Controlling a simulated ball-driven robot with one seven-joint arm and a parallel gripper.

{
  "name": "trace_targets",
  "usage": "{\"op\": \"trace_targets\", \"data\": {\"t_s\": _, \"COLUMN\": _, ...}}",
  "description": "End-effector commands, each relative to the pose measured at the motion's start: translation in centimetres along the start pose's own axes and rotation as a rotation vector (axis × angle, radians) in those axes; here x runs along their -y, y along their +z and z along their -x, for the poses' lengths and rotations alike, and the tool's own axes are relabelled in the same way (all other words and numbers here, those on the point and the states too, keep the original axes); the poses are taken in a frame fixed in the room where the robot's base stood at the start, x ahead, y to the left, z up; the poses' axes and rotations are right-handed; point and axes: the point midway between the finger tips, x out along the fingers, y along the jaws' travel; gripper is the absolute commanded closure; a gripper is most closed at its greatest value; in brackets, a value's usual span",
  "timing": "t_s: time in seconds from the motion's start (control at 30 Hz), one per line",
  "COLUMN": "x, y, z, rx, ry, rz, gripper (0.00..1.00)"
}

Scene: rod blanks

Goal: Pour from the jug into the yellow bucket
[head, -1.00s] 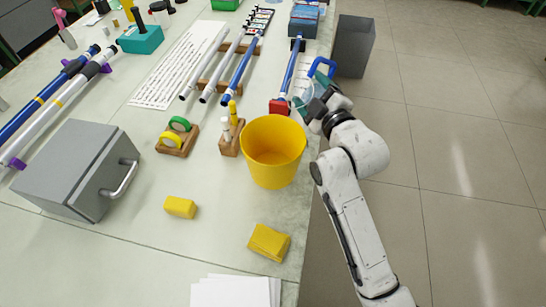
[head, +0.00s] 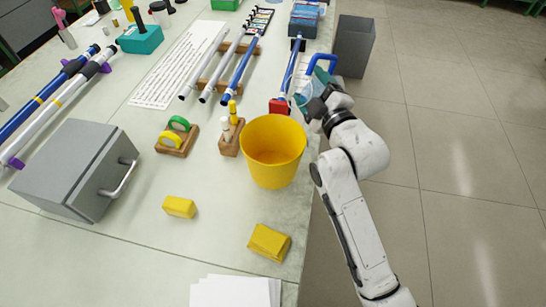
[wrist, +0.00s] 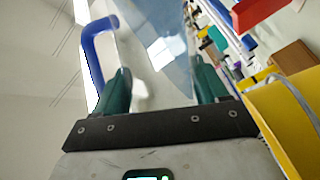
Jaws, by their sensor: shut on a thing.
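The clear jug (head: 301,93) with a blue handle (head: 322,62) is held at the table's right edge, beyond the bucket. My gripper (head: 313,103) is shut on the jug's body. In the wrist view, the teal fingers of my gripper (wrist: 162,85) flank the clear jug (wrist: 160,45), with its blue handle on the left. The jug's contents and exact tilt are hard to tell. The yellow bucket (head: 272,150) stands upright near the table's right edge, nearer than the jug and apart from it. Part of the bucket (wrist: 285,105) fills the wrist view's right side.
A wooden holder (head: 229,142) with small bottles stands just left of the bucket. A yellow block (head: 269,242) and a yellow sponge (head: 179,207) lie nearer. A grey bin (head: 354,47) stands beyond the table's edge.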

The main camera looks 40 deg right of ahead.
Motion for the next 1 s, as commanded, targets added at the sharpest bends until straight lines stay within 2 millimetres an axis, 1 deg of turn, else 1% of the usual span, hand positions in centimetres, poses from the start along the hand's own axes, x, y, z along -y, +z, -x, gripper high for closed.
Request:
{"op": "trace_targets", "data": {"t_s": 0.37, "x": -0.11, "y": -0.06, "z": 0.01, "rx": -0.001, "ry": 0.003, "rz": 0.002, "gripper": 0.70}}
{"op": "trace_targets", "data": {"t_s": 0.67, "x": -0.41, "y": -0.34, "z": 0.04, "rx": -0.015, "ry": 0.025, "rz": 0.055, "gripper": 0.70}}
{"op": "trace_targets", "data": {"t_s": 1.0, "x": -0.45, "y": -0.33, "z": 0.04, "rx": -0.015, "ry": 0.025, "rz": 0.056, "gripper": 0.70}}
